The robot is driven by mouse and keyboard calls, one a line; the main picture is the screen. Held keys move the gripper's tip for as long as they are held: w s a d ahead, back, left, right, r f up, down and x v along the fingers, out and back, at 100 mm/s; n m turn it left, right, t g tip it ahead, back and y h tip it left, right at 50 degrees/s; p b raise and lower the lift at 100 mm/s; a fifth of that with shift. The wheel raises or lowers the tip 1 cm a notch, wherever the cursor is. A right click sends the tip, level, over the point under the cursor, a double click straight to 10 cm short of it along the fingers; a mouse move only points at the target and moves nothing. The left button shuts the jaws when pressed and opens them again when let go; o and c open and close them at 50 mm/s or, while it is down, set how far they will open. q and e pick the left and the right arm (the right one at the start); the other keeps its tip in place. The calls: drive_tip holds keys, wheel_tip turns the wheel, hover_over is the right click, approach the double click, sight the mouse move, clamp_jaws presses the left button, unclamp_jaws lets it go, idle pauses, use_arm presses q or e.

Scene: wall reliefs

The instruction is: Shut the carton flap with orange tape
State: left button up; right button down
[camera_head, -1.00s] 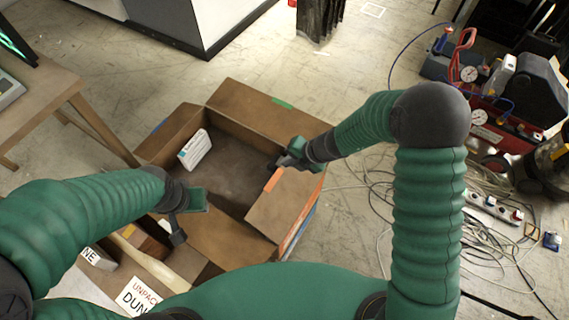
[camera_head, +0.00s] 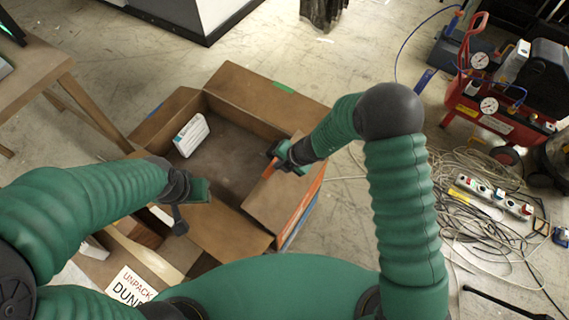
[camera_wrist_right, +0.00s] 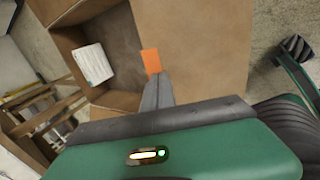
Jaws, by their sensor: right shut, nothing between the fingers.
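The open brown carton (camera_head: 262,98) stands on the floor in the middle of the head view. Its right flap (camera_head: 277,207) has orange tape (camera_head: 268,170) on its inner edge and reaches inward over part of the opening. The right wrist view shows this flap (camera_wrist_right: 200,45) and its orange tape (camera_wrist_right: 151,61) close up. My right gripper (camera_head: 275,156) is shut and empty, right by the taped edge; its fingertip (camera_wrist_right: 157,88) appears just below the tape. I cannot tell whether they touch. My left gripper (camera_head: 190,205) hangs by the carton's front left; its jaw opening is unclear.
A white box (camera_head: 191,136) lies inside the carton. The back flap carries green tape (camera_head: 284,87); the front flap (camera_head: 222,232) is open. A wooden table (camera_head: 45,80) stands left. Cables (camera_head: 480,235), a power strip (camera_head: 490,195) and a red compressor (camera_head: 500,120) are at right.

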drive_tip(key=shift+a+f, duration=0.15)
drive_tip(key=shift+a, duration=0.05)
drive_tip(key=shift+f, duration=0.1)
drive_tip(key=shift+w+a+f, duration=0.35)
drive_tip(key=shift+f, duration=0.2)
drive_tip(key=shift+b+x, duration=1.05)
drive_tip(key=shift+x, duration=1.8)
drive_tip(key=shift+s+d+f, duration=0.1)
drive_tip(key=shift+s+f, duration=0.05)
drive_tip(key=shift+s, duration=0.05)
drive_tip(key=shift+s+f, duration=0.1)
